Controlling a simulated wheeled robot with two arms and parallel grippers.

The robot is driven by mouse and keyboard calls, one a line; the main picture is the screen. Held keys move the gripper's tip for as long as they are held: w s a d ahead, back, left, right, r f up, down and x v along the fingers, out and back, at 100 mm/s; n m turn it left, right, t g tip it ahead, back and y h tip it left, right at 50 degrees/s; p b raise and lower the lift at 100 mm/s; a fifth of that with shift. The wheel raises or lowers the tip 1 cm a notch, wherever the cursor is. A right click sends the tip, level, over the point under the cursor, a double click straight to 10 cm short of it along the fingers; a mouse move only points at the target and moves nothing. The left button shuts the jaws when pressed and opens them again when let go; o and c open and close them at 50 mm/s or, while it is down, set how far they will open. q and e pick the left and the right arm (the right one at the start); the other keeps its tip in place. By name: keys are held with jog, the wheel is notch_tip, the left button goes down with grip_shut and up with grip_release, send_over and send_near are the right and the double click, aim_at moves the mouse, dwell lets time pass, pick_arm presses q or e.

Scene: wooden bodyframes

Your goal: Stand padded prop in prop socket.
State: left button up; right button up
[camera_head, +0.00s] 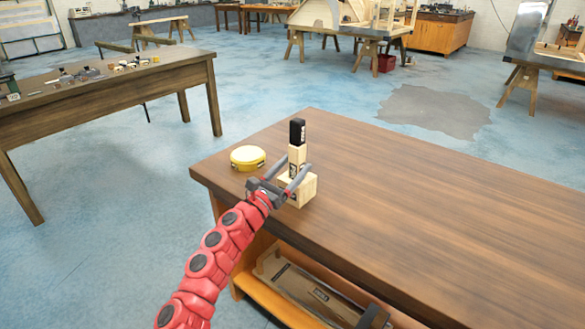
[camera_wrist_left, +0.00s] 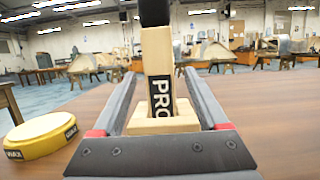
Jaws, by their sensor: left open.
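The padded prop (camera_head: 297,146) is a pale wooden post with a black padded top. It stands upright in the prop socket (camera_head: 304,190), a pale wooden block on the workbench. In the left wrist view the prop (camera_wrist_left: 158,65) rises from the socket (camera_wrist_left: 150,123), and its lettering is partly visible. My left gripper (camera_head: 286,175) is open, with its fingers on either side of the prop and apart from it as far as I can tell. The prop's lower end is hidden inside the socket. My right gripper is not in view.
A round yellow wax tin (camera_head: 247,158) sits on the workbench (camera_head: 420,210) just left of the socket; it also shows in the left wrist view (camera_wrist_left: 42,136). The bench top to the right is clear. Another table (camera_head: 110,95) with small items stands at the left.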

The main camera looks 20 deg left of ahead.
pick_arm(q)
jog(key=shift+s+a+f, duration=0.25)
jog(key=shift+s+a, duration=0.05)
jog(key=shift+s, duration=0.3)
jog(key=b+v, duration=0.1)
jog(key=v, duration=1.5)
jog(key=shift+s+r, duration=0.1)
